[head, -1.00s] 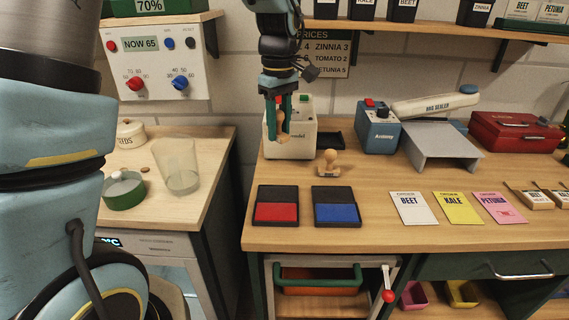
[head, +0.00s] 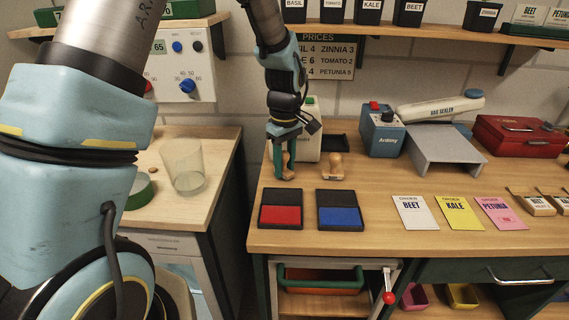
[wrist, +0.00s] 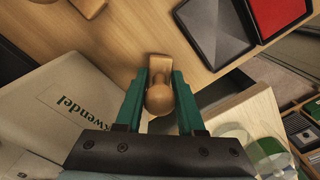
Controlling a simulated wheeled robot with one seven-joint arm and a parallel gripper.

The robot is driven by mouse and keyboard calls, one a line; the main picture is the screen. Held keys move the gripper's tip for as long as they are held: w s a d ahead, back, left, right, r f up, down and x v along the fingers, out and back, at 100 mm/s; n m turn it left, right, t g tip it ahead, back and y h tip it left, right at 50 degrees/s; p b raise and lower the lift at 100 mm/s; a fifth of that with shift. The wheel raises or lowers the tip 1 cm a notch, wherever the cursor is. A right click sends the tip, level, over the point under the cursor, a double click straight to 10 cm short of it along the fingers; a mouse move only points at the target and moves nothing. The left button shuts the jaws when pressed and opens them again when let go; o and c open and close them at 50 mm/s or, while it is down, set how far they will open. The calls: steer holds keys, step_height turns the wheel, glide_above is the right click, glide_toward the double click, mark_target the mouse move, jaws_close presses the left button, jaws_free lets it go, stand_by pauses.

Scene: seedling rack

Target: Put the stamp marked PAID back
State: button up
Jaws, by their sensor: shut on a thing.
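My gripper (head: 284,168) points down over the back left of the bench, shut on a wooden stamp (head: 287,165). In the wrist view the stamp's round knob and block (wrist: 159,98) sit between the green fingers (wrist: 160,92). The stamp is upright, low over the bench; I cannot tell whether it touches the wood. A second wooden stamp (head: 333,166) stands just right of my gripper. No marking on either stamp is readable, so I cannot tell which is PAID. A red ink pad (head: 281,213) and a blue ink pad (head: 339,215) lie open in front.
A pale Kwendel box (wrist: 70,115) stands close behind my gripper, with a dark tray (head: 334,143) beside it. A blue machine (head: 381,135) and a grey stand (head: 444,145) are to the right. Seed packets (head: 415,212) lie at the front. A gap separates the left counter.

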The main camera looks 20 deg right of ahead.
mark_target(285, 152)
steer(key=shift+f, duration=0.15)
steer(key=o, duration=1)
steer(key=shift+o, duration=0.2)
step_height(285, 152, up, 12)
steer(key=shift+r+b, duration=0.25)
steer(key=shift+b, duration=0.85)
steer(key=s+a+f+m, duration=0.2)
steer(key=a+f, duration=0.1)
steer(key=a, duration=1.2)
steer(key=s+a+f+m+t, duration=0.1)
steer(key=s+a+f+m, duration=0.1)
steer(key=a, duration=1.3)
steer(key=shift+f+m+t, duration=0.3)
steer(key=shift+f+m, duration=0.3)
steer(key=shift+f, duration=0.05)
steer(key=shift+w+a, duration=0.1)
